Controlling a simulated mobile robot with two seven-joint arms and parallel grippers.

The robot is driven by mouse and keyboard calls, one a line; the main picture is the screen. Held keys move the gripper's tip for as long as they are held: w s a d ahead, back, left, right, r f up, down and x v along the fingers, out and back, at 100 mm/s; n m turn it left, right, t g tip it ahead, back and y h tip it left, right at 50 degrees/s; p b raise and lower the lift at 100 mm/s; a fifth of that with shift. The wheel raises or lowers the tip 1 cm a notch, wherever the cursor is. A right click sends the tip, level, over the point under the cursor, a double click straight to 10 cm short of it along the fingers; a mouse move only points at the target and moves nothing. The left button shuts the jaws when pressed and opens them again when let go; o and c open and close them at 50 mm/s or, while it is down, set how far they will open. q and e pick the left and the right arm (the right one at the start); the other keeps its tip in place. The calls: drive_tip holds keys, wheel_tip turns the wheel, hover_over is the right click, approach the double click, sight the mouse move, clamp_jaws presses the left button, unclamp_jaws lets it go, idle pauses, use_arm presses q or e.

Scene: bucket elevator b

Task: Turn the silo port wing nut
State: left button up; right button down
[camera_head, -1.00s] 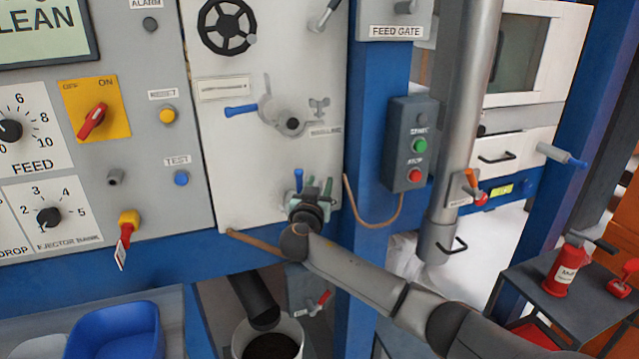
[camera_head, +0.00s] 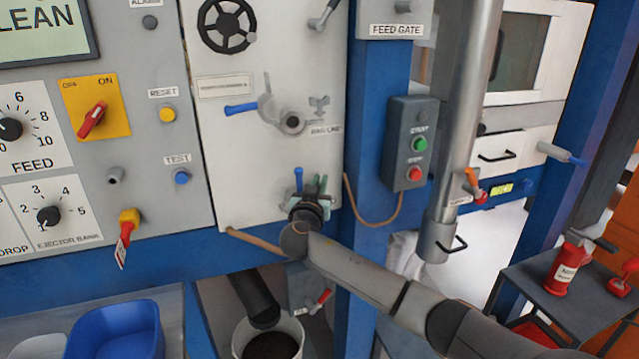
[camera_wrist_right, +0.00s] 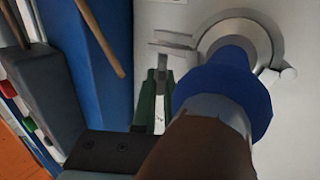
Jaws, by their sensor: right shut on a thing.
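My right gripper (camera_head: 319,184) reaches the lower right of the white panel, its two green fingers pointing up at it. In the right wrist view its fingers (camera_wrist_right: 154,100) are close together, shut on a small piece that I take to be the silo port wing nut; it is mostly hidden between them. Beside the fingers stands a blue-handled part (camera_head: 298,179). In the wrist view a blue collar (camera_wrist_right: 222,85) and a silver round flange (camera_wrist_right: 245,35) lie just right of the fingers. My left gripper is not in view.
A start/stop box (camera_head: 409,143) is on the blue post to the right.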

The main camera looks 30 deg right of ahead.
drive_tip(key=f+n+t+y+b, duration=0.1)
drive_tip(key=b, duration=0.2)
drive_tip(key=shift+a+y, duration=0.1)
drive_tip(key=shift+y, duration=0.2)
drive_tip(key=shift+r+n+t+b, duration=0.15)
drive_tip(key=shift+n+t+b, duration=0.15)
drive_tip(key=shift+b, duration=0.1)
drive_tip(key=shift+r+n+t+y, duration=0.2)
drive_tip(key=shift+n+t+y, duration=0.15)
drive_tip(key=shift+y, duration=0.35)
drive_tip(key=shift+n+t+y+p, duration=0.3)
drive_tip(key=shift+n+t+y, duration=0.15)
drive_tip(key=shift+n+y, duration=0.35)
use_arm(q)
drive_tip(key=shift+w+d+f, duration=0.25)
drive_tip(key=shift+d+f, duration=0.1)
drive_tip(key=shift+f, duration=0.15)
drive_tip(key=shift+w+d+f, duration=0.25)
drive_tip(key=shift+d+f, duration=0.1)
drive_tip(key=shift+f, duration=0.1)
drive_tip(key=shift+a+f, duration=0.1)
use_arm(e)
drive_tip(key=c, duration=1)
unclamp_jaws()
drive_tip(key=shift+r, duration=0.1)
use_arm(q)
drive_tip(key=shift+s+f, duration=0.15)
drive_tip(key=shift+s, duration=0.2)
use_arm(e)
drive_tip(key=shift+o, duration=0.2)
